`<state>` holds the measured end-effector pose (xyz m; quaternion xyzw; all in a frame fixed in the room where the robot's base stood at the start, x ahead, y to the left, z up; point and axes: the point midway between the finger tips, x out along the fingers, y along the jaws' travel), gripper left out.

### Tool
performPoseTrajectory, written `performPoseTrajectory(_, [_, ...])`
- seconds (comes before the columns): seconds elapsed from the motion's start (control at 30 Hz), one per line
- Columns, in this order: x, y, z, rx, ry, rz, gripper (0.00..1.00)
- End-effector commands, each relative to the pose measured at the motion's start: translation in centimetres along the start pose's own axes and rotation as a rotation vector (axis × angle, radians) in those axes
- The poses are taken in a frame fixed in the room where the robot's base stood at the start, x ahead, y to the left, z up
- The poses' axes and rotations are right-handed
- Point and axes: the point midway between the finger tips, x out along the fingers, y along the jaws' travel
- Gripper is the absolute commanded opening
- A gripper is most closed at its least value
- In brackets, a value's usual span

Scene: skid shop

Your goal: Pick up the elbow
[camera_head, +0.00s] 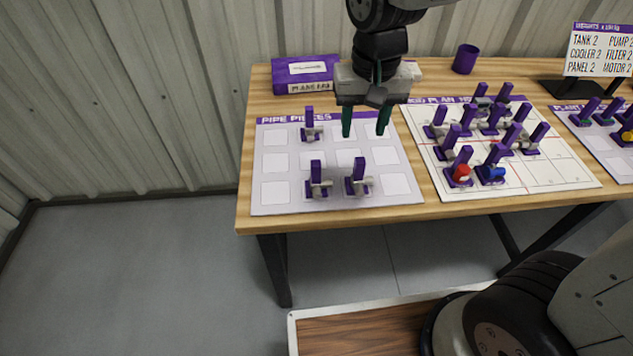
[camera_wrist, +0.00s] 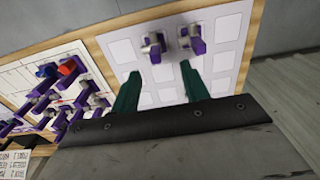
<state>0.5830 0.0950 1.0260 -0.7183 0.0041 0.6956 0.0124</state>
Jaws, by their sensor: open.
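Three small grey pipe pieces with upright purple tabs stand on the white "PIPE PIECES" board (camera_head: 273,191). One piece (camera_head: 310,131) is in the back row. The other two, a front-left piece (camera_head: 318,185) and a front-middle piece (camera_head: 359,181), stand side by side. I cannot tell for sure which is the elbow. My gripper (camera_head: 365,126) is open and empty, with green fingers pointing down above the board's back right part. In the wrist view, two pieces, one (camera_wrist: 153,47) and another (camera_wrist: 191,40), show beyond my open fingers (camera_wrist: 160,88).
A plan board (camera_head: 560,176) with many purple-tabbed pieces, red and blue ones among them, stands right of the pipe board. A purple box (camera_head: 306,72), a purple cup (camera_head: 465,59) and a sign (camera_head: 600,50) are at the back. Another board is far right.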

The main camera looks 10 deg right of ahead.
Motion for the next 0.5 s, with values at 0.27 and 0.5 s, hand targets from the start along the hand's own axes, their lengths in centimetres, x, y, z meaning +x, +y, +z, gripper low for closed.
performPoseTrajectory(0.27, [6.5,-7.1,-2.8,0.005,-0.031,0.011,0.45])
performPoseTrajectory(0.5, [9.0,-8.2,-3.0,0.011,-0.034,0.014,0.45])
